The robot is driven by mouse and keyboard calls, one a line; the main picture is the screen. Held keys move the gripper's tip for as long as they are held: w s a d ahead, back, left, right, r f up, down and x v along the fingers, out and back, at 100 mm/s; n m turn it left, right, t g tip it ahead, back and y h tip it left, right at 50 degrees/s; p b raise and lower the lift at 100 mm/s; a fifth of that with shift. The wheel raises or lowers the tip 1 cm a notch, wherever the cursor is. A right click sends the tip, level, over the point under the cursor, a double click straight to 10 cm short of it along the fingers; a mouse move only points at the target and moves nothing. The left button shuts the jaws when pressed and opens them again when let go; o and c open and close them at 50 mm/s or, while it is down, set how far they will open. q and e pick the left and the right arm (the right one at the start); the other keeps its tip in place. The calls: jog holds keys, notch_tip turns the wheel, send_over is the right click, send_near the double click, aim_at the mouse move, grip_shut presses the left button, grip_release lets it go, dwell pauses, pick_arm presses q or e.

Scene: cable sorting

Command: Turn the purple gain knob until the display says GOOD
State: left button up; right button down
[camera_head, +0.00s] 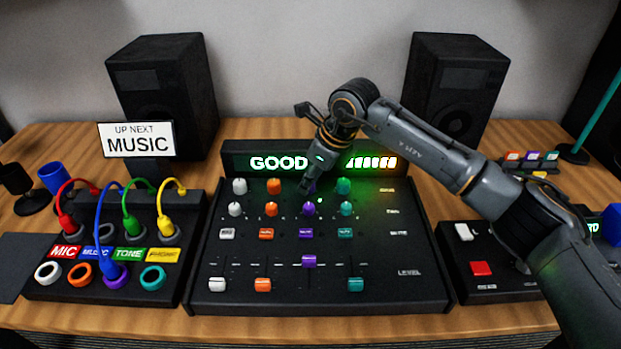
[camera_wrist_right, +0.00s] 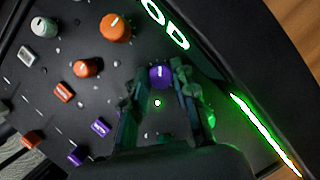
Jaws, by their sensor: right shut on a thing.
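The mixing desk (camera_head: 375,225) stands in the middle of the table. Its display (camera_head: 278,163) reads GOOD in white letters, with a lit level bar to the right. My right gripper (camera_head: 312,186) points down onto the top row of the desk. It is shut on the purple gain knob (camera_wrist_right: 159,76), which shows between the fingers in the wrist view with its white mark visible. In the head view the fingers mostly hide this knob. A second purple knob (camera_head: 308,209) sits just below it. My left gripper is not in view.
Orange (camera_head: 274,186) and teal (camera_head: 343,186) knobs flank the gripped knob closely. A patch panel (camera_head: 185,270) with coloured cables stands at left, and a switch box (camera_head: 497,270) at right. Two speakers (camera_head: 165,90) (camera_head: 455,90) stand behind.

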jog(key=c, duration=1.1)
grip_release()
jog(key=shift+o, duration=0.2)
jog(key=shift+r, duration=0.1)
jog(key=v, duration=0.8)
